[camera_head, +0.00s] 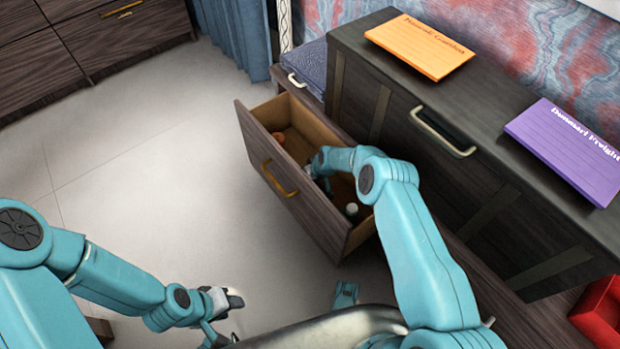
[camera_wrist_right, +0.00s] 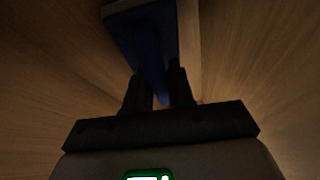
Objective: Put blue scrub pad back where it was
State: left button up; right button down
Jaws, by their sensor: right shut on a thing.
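The blue scrub pad (camera_wrist_right: 150,45) shows in the right wrist view, dark and dim, between the two black fingers of my right gripper (camera_wrist_right: 154,88). The gripper is shut on it. In the head view my right arm reaches down into the open drawer (camera_head: 300,205), and my right gripper (camera_head: 324,184) is inside it, largely covered by the arm. The pad cannot be made out there. Wooden drawer surfaces surround the pad in the wrist view; I cannot tell whether it touches them. My left gripper (camera_head: 235,301) hangs empty over the floor; its finger gap is unclear.
An orange item (camera_head: 279,137) and a white-capped item (camera_head: 352,208) lie in the drawer. A dark cabinet (camera_head: 440,130) bears an orange card (camera_head: 420,46) and a purple card (camera_head: 570,150). A red container (camera_head: 600,315) is at lower right. The floor left of the drawer is clear.

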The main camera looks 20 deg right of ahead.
jog(key=shift+f+b, duration=0.25)
jog(key=shift+b, duration=0.15)
pick_arm(q)
jog(key=shift+f, duration=0.25)
pick_arm(e)
jog(key=c, duration=1)
grip_release()
jog(key=shift+r, duration=0.1)
jog(key=shift+o, duration=0.2)
